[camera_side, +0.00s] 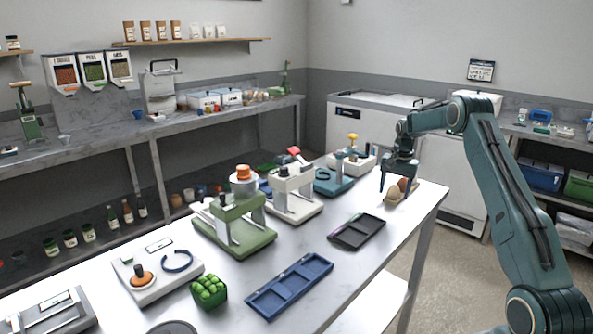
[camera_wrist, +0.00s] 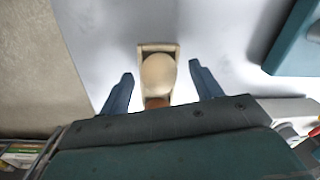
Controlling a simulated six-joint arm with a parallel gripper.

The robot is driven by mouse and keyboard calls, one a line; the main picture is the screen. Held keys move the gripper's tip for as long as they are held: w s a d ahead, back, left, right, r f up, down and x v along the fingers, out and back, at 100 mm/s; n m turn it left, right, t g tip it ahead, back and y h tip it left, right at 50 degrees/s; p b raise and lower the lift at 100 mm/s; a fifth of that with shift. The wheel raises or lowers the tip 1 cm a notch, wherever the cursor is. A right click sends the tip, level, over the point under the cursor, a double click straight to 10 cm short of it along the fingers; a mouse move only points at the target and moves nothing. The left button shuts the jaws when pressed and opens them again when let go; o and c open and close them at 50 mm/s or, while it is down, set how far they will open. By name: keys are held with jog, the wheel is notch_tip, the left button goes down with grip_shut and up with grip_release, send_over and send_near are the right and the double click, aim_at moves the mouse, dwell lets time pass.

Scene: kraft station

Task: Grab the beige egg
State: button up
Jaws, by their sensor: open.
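The beige egg (camera_wrist: 158,72) sits in a small cream holder (camera_wrist: 172,47) in the wrist view, between and ahead of my open fingers. The egg also shows in the side view (camera_side: 391,196), at the far right end of the table. A brown egg (camera_wrist: 157,102) lies behind it in the same holder, partly hidden by my gripper body in the wrist view; it shows in the side view (camera_side: 403,184). My gripper (camera_wrist: 160,83) is open and empty, with one blue finger on each side of the holder. In the side view my gripper (camera_side: 396,190) is over the eggs.
A black tray (camera_side: 357,232) and a blue tray (camera_side: 289,286) lie nearer on the table. A teal device (camera_side: 333,181) and a white device with a yellow knob (camera_side: 352,162) stand left of the holder. The table edge is close on the right.

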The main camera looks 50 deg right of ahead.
jog(key=shift+f, duration=0.1)
dwell(0.4)
jog(key=c, duration=0.8)
jog(key=shift+c, duration=0.2)
jog(key=shift+r, duration=5)
